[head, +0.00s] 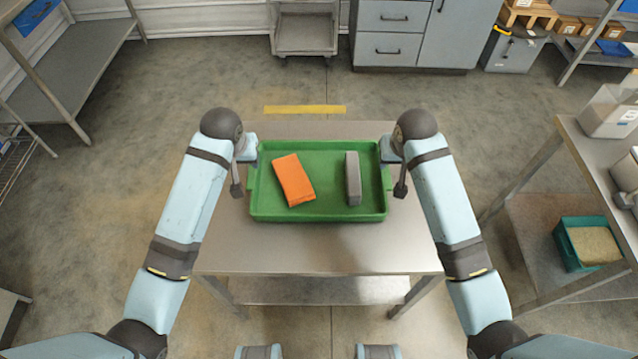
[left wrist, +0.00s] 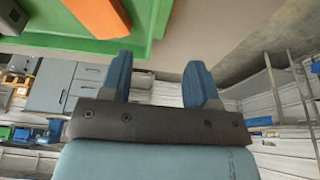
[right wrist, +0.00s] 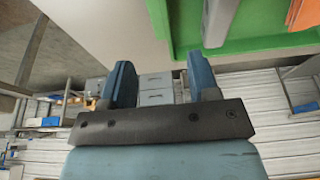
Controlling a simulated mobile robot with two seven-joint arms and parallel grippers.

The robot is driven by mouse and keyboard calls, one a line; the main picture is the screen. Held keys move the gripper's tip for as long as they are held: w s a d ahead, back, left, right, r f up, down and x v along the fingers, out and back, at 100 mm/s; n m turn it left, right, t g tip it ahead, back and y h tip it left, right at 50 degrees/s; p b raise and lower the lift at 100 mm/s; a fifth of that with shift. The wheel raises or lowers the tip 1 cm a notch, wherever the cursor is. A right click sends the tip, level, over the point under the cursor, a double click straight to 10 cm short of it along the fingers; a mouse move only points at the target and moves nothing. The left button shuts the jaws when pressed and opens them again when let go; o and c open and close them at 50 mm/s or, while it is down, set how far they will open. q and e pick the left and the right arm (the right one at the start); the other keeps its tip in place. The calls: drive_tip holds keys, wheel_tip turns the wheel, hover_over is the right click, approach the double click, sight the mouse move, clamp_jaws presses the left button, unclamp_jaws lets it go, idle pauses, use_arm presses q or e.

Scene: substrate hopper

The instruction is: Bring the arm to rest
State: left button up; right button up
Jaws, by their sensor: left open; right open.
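My left gripper (left wrist: 162,82) is open and empty. In the head view it is beside the left edge of a green tray (head: 318,215), mostly hidden by its own wrist. My right gripper (right wrist: 160,85) is open and empty. In the head view it is beside the tray's right edge, also mostly hidden. The tray lies flat on a metal table (head: 320,255). An orange block (head: 294,180) and a grey block (head: 353,178) lie apart inside it. The orange block also shows in the left wrist view (left wrist: 98,14).
A side table (head: 560,170) stands at the right, with a clear container (head: 608,112) on top and a teal bin (head: 562,250) on its lower shelf. Grey cabinets (head: 412,35) and a cart (head: 303,35) stand at the back. The table front is bare.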

drive_tip(key=shift+r, duration=0.15)
idle(0.4)
